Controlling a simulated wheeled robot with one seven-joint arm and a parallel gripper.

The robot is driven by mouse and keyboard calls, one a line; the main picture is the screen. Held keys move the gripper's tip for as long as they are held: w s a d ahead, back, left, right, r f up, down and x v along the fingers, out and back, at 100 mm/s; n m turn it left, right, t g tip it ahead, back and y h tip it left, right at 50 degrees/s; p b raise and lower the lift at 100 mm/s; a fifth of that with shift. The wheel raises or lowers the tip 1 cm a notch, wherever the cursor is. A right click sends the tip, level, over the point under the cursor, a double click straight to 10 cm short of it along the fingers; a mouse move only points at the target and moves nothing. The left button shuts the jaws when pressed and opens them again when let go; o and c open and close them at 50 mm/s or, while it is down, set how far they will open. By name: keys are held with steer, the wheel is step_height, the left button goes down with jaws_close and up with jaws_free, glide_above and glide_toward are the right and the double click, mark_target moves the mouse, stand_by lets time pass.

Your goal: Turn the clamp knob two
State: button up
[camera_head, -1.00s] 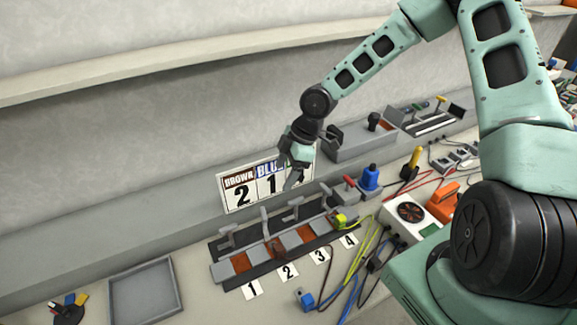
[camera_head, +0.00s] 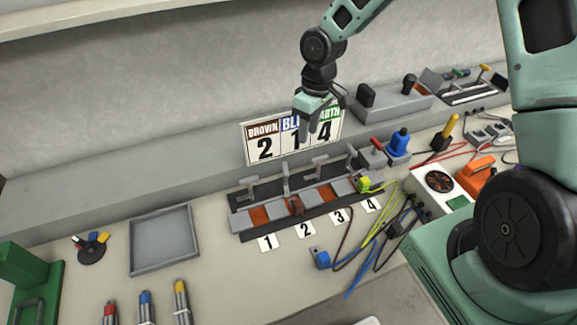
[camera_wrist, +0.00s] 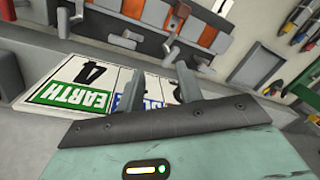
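The clamp row (camera_head: 240,222) lies on the bench, with grey T-shaped clamp knobs above numbered cards. Clamp knob two (camera_head: 287,181) stands above card 2 (camera_head: 306,229), and a brown plug (camera_head: 296,206) sits at that place. My gripper (camera_head: 313,137) hangs above and behind the row, in front of the sign, apart from the knobs. In the wrist view its two fingers (camera_wrist: 160,85) are spread with nothing between them. The wrist view shows several knobs beyond the fingers; I cannot tell which is knob two.
The sign (camera_head: 262,143) reading 2, 1, 4 stands behind the row. A blue-topped post (camera_head: 399,142) and a fan box (camera_head: 437,182) stand to the right. Loose cables (camera_head: 379,232) lie in front. An empty grey tray (camera_head: 163,239) lies to the left.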

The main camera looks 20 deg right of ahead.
mark_target(286, 169)
steer(key=w+a+r+m+h+b, duration=0.1)
steer(key=a+r+m+b, duration=0.25)
steer(key=a+m, duration=0.45)
steer(key=shift+m, duration=0.9)
steer(key=f+p, duration=0.1)
steer(key=f, duration=0.4)
steer(key=d+f+p, duration=0.1)
steer(key=f+p, duration=0.1)
steer(key=f, duration=0.4)
steer(key=d+f+p, duration=0.1)
steer(key=f, duration=0.4)
steer(key=shift+w+d+f+p, duration=0.15)
steer(key=shift+w+f+p, duration=0.05)
steer(key=shift+f+p, duration=0.15)
jaws_close()
